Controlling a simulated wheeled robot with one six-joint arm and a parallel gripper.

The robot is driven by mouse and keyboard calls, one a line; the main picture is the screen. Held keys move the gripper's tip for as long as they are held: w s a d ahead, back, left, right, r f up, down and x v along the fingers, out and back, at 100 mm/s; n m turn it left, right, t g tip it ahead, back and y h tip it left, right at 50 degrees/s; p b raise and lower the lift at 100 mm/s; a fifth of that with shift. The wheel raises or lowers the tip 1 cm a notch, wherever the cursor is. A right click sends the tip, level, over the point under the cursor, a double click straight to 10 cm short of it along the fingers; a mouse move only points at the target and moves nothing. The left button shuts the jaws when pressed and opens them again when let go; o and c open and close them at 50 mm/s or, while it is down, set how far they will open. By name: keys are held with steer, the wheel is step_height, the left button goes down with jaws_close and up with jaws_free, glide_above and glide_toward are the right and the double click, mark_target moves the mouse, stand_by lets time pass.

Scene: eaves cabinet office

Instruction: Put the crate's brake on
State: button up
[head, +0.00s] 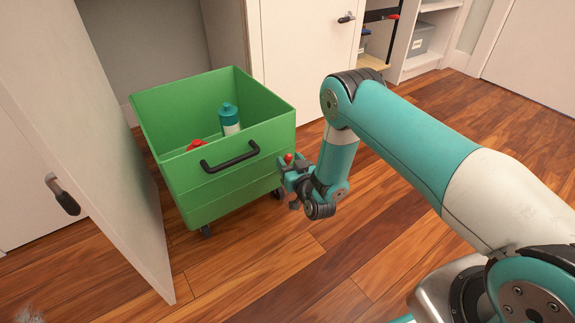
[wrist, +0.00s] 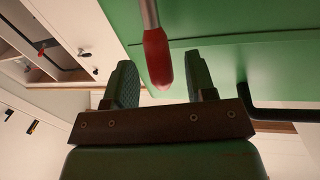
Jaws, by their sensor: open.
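The green crate (head: 215,175) stands on small wheels on the wood floor, and its green side fills the upper part of the wrist view (wrist: 240,20). A lever with a red tip, likely the brake (wrist: 157,55), shows in the wrist view on a grey rod along that side. Its red tip also shows in the head view (head: 289,157) at the crate's right front corner. My gripper (head: 288,174) is open beside that corner. In the wrist view the red tip appears between the two fingers (wrist: 162,82), with gaps on both sides; I see no contact.
The crate has a black front handle (head: 229,156) and holds a teal-capped bottle (head: 230,118) and a red item (head: 196,144). An open cabinet door (head: 90,140) stands close on its left. White cabinets (head: 300,50) are behind. Floor in front is clear.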

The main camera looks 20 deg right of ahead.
steer(key=shift+w+a, duration=0.1)
steer(key=shift+w, duration=0.65)
jaws_close()
